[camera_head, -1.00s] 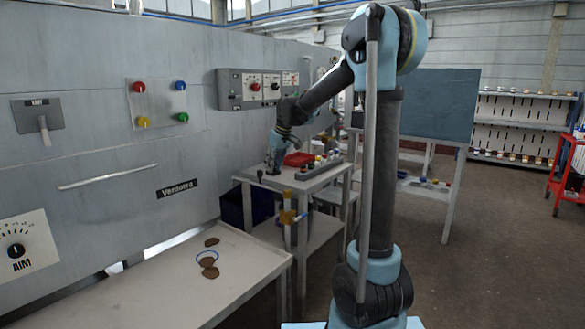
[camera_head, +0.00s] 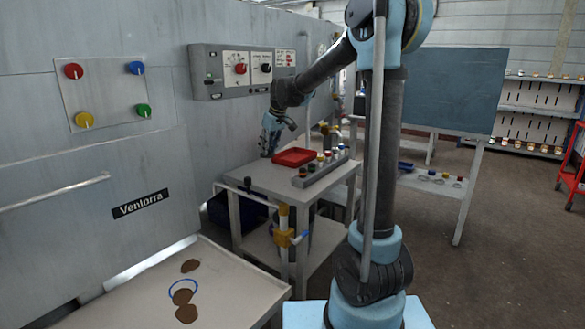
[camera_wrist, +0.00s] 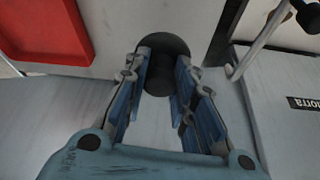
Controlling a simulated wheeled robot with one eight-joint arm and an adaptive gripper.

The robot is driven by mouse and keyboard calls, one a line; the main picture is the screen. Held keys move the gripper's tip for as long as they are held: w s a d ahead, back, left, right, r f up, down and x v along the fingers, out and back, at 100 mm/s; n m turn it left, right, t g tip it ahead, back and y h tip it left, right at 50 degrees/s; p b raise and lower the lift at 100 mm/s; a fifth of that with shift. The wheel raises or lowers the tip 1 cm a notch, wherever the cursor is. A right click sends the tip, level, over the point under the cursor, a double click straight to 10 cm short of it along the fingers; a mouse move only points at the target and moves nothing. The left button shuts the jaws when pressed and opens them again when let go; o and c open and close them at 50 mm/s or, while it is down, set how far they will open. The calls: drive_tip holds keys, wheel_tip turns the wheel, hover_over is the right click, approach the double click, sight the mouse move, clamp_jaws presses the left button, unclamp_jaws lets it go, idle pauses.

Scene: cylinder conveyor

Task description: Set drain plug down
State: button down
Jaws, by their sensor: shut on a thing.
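My gripper (camera_wrist: 160,88) is shut on the drain plug (camera_wrist: 161,46), a dark round-topped piece between the blue finger pads in the wrist view. The plug is over the grey table top near the table's edge; I cannot tell whether it touches the surface. In the head view my gripper (camera_head: 272,140) is at the left side of the small grey table (camera_head: 268,182), left of the red tray. The plug cannot be made out in the head view.
The red tray (camera_head: 294,157) lies close by, and also shows in the wrist view (camera_wrist: 45,30). The panelled wall (camera_head: 120,170) is close on the left. A bench with brown pieces (camera_head: 170,312) is nearer.

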sight(268, 157)
wheel_tip(268, 157, down, 5)
drive_tip(key=shift+w+a+r, duration=0.1)
drive_tip(key=shift+a, duration=0.05)
drive_tip(key=shift+f, duration=2.5)
drive_tip(key=c, duration=1.3)
unclamp_jaws()
drive_tip(key=shift+c, duration=0.2)
